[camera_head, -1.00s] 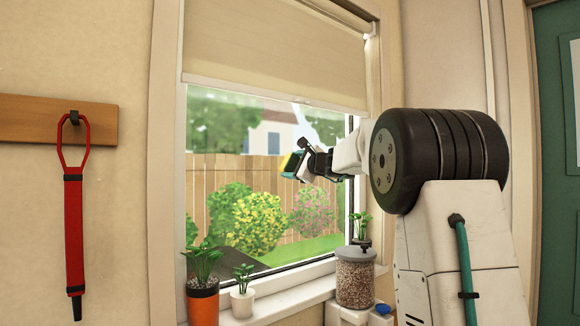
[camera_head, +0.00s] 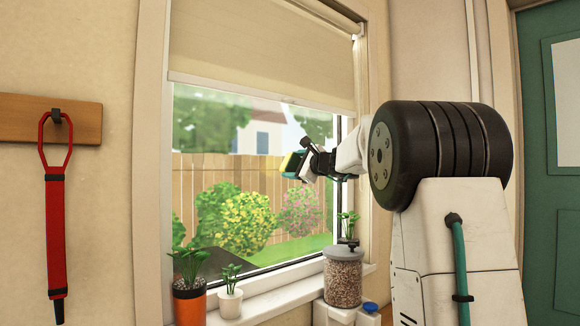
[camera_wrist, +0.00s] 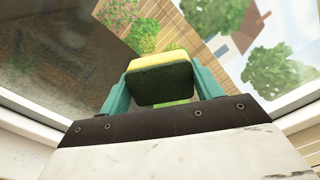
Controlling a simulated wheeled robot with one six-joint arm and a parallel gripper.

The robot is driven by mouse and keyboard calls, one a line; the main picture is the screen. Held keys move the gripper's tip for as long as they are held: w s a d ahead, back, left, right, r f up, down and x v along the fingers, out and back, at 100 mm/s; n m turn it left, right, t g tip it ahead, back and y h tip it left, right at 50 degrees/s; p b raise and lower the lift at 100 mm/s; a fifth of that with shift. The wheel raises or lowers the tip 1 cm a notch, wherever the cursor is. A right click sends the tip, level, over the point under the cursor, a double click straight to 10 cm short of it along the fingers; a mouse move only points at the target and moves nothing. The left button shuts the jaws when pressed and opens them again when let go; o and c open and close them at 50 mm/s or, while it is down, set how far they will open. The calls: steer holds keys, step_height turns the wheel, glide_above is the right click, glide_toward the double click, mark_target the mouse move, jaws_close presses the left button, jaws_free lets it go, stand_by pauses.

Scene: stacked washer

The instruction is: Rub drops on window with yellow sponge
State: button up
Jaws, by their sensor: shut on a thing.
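My gripper (camera_head: 298,165) is shut on the yellow sponge (camera_head: 286,161), which has a yellow side and a dark green side. In the wrist view the sponge (camera_wrist: 163,79) sits between the teal fingers of my gripper (camera_wrist: 160,84), its yellow edge toward the glass. The window (camera_head: 215,135) is in front of it, with a fence and bushes showing through. Blurry, hazy patches show on the upper pane. Single drops are too small to tell. I cannot tell whether the sponge touches the glass.
A beige blind (camera_head: 260,55) covers the window's top. A red tool (camera_head: 56,220) hangs at the left.

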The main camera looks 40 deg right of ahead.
steer(key=shift+s, duration=1)
steer(key=shift+s, duration=1.5)
